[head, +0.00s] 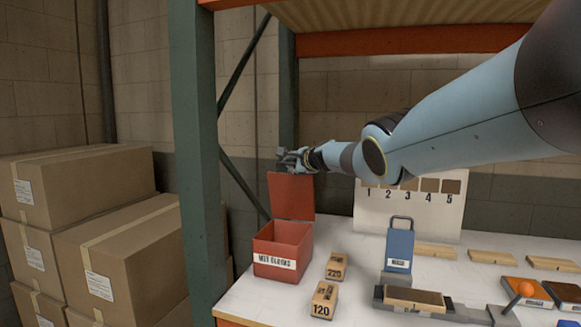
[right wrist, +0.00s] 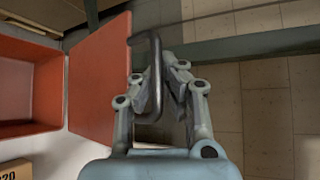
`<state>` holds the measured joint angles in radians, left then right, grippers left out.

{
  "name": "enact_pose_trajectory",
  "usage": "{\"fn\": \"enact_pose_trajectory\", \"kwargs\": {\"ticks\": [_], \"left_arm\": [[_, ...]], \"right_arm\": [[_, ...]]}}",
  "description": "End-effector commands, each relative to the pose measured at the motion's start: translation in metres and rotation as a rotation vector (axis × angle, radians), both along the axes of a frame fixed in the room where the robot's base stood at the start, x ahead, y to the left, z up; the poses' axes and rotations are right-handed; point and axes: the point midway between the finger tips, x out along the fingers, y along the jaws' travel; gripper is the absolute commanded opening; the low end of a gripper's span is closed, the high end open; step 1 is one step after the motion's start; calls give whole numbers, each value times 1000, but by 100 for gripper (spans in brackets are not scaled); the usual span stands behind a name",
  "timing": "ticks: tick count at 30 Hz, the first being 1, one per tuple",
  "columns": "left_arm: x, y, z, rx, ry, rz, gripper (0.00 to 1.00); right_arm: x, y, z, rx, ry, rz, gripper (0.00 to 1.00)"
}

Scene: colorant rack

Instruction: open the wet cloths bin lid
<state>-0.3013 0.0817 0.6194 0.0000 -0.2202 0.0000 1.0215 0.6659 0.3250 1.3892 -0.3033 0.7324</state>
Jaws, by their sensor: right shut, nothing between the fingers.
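The red wet cloths bin (head: 276,250) stands on the white shelf near the left post, with its label facing front. Its lid (head: 291,196) stands upright at the back of the bin, so the opening shows. In the right wrist view, the lid (right wrist: 101,80) carries a dark bar handle (right wrist: 155,75), and the bin's red inside (right wrist: 25,90) is at the left. My right gripper (head: 285,155) is at the lid's top edge. My left gripper is out of view.
Sanding blocks (head: 323,300) stand right of the bin. A blue handled block (head: 399,249) and a numbered board (head: 410,208) are farther right. A green post (head: 195,160) and cardboard boxes (head: 80,190) are at the left.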

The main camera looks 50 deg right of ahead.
Motion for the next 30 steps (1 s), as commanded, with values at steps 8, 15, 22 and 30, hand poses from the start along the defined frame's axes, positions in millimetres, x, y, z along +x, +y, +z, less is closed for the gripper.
{"fn": "enact_pose_trajectory", "kwargs": {"ticks": [8,15,22,30], "left_arm": [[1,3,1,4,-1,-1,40],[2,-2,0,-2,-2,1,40],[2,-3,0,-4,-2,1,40],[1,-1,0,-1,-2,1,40]], "right_arm": [[1,-2,5,-1,-8,-3,0],[1,-1,5,-1,-8,-3,26],[0,-1,3,-1,-4,-1,33],[-3,-1,2,-4,-2,2,33]]}}
